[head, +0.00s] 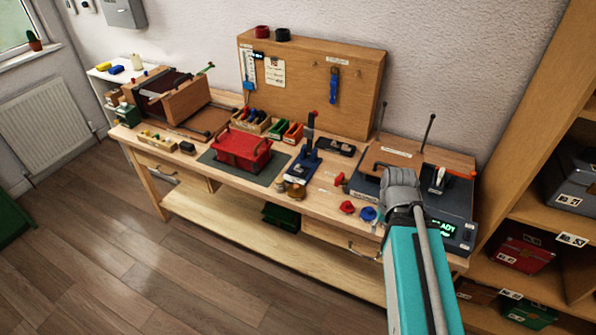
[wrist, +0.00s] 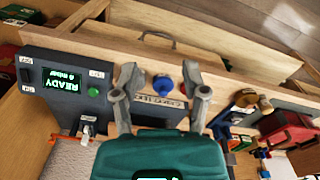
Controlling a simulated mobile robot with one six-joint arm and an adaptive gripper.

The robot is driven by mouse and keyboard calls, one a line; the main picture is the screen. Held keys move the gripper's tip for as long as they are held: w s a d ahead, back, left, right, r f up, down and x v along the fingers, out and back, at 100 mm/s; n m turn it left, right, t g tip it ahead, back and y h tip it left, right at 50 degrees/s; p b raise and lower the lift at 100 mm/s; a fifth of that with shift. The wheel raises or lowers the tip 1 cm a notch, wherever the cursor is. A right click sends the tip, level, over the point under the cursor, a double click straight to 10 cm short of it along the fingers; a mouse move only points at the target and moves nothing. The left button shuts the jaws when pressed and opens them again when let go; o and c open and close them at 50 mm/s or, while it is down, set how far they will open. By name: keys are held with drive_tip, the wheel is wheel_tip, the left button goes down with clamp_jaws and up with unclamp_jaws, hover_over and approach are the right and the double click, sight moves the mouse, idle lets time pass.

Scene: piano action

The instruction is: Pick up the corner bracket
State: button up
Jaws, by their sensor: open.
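I cannot make out a corner bracket for certain in either view. My gripper (wrist: 159,78) is open in the wrist view, with a wide gap between its two grey fingers and nothing held. In the head view, the red piece (head: 347,207) and blue piece (head: 368,214) lie left of my arm, which hides the fingers there.
A dark test box (head: 452,232) with a green READY display stands at the bench's right end, beside my arm. A blue press (head: 302,165), a red tray (head: 241,149) and small bins (head: 292,132) stand farther left. Shelves (head: 545,210) rise at the right.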

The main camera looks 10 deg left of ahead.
drive_tip(key=o, duration=0.5)
drive_tip(key=shift+w+a, duration=0.15)
drive_tip(key=shift+w, duration=0.2)
drive_tip(key=shift+o, duration=0.5)
drive_tip(key=w+a+f+n+b, duration=0.1)
drive_tip(key=w+a+n, duration=0.3)
drive_tip(key=w, duration=0.6)
drive_tip(key=w+a+f+n+b, duration=0.1)
drive_tip(key=w+a+n, duration=0.3)
drive_tip(key=w+a, duration=0.3)
drive_tip(key=w, duration=0.4)
drive_tip(key=shift+w+n+h, duration=0.15)
drive_tip(key=shift+n+h, duration=0.25)
drive_tip(key=w+a+f+n+h+b, duration=0.1)
drive_tip(key=w+a+n, duration=0.8)
drive_tip(key=w+a, duration=1)
drive_tip(key=shift+a+f+n+b, duration=0.15)
drive_tip(key=shift+f+n+b, duration=0.15)
drive_tip(key=shift+n+b, duration=0.1)
drive_tip(key=shift+f, duration=0.15)
drive_tip(key=b, duration=0.8)
hover_over(298, 168)
drive_tip(key=f, duration=0.8)
drive_tip(key=shift+a, duration=0.35)
drive_tip(key=shift+f, duration=0.15)
drive_tip(key=shift+b, duration=0.3)
